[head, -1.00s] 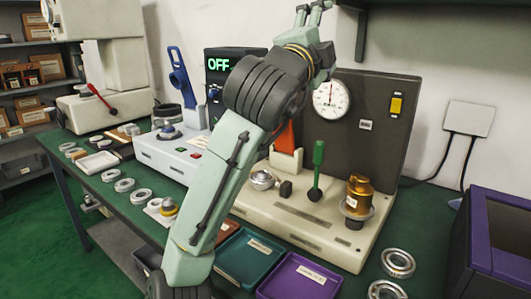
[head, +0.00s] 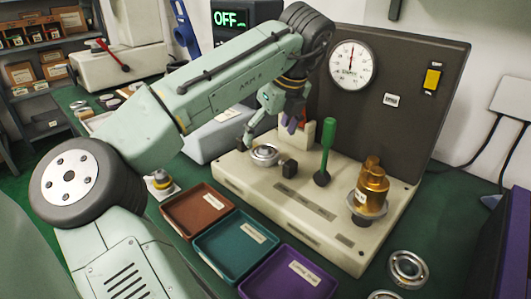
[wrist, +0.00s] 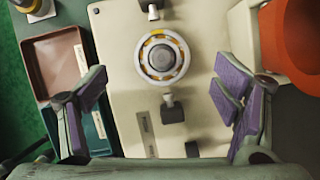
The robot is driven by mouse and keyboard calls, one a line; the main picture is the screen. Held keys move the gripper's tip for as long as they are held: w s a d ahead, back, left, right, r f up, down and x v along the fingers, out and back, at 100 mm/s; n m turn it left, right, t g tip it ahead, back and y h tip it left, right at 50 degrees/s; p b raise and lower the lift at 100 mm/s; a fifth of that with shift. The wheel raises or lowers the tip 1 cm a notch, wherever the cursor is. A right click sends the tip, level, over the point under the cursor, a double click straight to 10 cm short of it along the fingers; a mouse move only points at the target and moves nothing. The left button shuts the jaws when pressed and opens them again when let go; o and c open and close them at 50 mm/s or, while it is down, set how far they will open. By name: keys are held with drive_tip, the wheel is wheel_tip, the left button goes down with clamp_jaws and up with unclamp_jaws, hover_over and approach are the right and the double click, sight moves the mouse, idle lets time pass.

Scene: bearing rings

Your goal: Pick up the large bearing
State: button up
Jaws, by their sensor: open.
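A silver bearing ring (head: 264,154) sits on the left part of the cream test stand (head: 300,222). In the wrist view the bearing (wrist: 162,57) lies flat between two small dark-tipped posts, with orange-yellow patches between its rings. My gripper (head: 272,128) is just above and behind this bearing. In the wrist view my gripper (wrist: 160,92) has its purple-padded fingers wide apart, one on each side, empty and not touching the bearing. Another silver bearing (head: 408,268) lies on the green bench at the right, with part of one more below it. I cannot tell by size which is the large one.
A green-handled lever (head: 325,150) and a brass weight (head: 371,185) stand on the stand. The dial panel (head: 420,110) rises behind. Brown (head: 197,210), teal (head: 236,246) and purple (head: 289,277) trays lie in front. An orange part (wrist: 292,45) is close to the right finger.

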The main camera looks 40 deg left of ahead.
sight(266, 148)
drive_tip(key=shift+d+p+x, duration=0.15)
drive_tip(key=shift+x, duration=1.2)
drive_tip(key=shift+d+p+x, duration=0.15)
drive_tip(key=shift+x, duration=1.25)
drive_tip(key=shift+c, duration=0.2)
